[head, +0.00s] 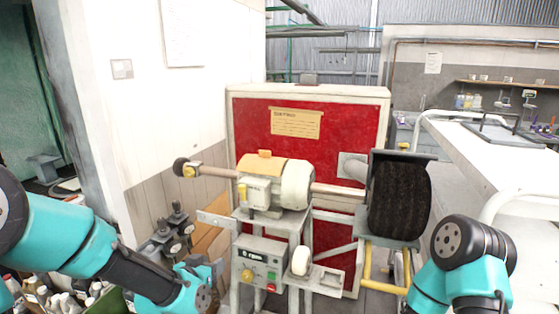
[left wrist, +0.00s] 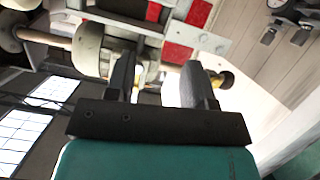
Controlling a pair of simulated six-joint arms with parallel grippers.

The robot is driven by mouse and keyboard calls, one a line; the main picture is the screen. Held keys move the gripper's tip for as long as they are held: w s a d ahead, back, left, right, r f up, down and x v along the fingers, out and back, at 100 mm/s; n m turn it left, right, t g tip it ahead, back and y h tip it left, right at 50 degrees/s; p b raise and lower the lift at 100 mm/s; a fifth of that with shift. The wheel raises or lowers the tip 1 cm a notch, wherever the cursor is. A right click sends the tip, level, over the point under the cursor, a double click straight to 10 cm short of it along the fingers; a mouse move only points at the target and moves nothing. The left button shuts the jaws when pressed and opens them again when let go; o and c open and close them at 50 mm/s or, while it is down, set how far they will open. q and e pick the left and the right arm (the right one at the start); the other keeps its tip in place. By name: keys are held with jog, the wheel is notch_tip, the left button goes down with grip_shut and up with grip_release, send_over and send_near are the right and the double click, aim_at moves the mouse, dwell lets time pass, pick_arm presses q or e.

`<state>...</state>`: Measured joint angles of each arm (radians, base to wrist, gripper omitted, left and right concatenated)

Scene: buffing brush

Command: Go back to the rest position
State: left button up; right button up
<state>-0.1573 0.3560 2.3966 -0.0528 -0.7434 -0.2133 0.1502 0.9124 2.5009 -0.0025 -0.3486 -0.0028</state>
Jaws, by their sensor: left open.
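My left gripper (left wrist: 158,70) shows in the left wrist view with its two dark fingers apart and nothing held between them. The motor also shows behind the fingers in the left wrist view (left wrist: 90,48). My right arm is bent at the lower right; its gripper is not visible.
The control box (head: 262,266) with buttons sits below the motor. A red panel (head: 340,125) stands behind the machine. A white bench (head: 490,165) is at the right, and a white wall (head: 120,90) at the left. Bottles (head: 62,300) crowd the lower left corner.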

pick_arm(q)
jog(key=s+a+f+n+g, duration=0.1)
jog(key=s+f+g, duration=0.2)
jog(key=f, duration=0.7)
jog(key=s+a+f+n+g, duration=0.1)
jog(key=s+f+g, duration=0.25)
jog(key=f, duration=0.55)
jog(key=s+f+n+g, duration=0.2)
jog(key=s+f+g, duration=0.4)
jog(key=s+f, duration=0.8)
jog(key=shift+s+a+f+y, duration=0.35)
jog(key=shift+s+f+y, duration=0.05)
jog(key=shift+f, duration=0.3)
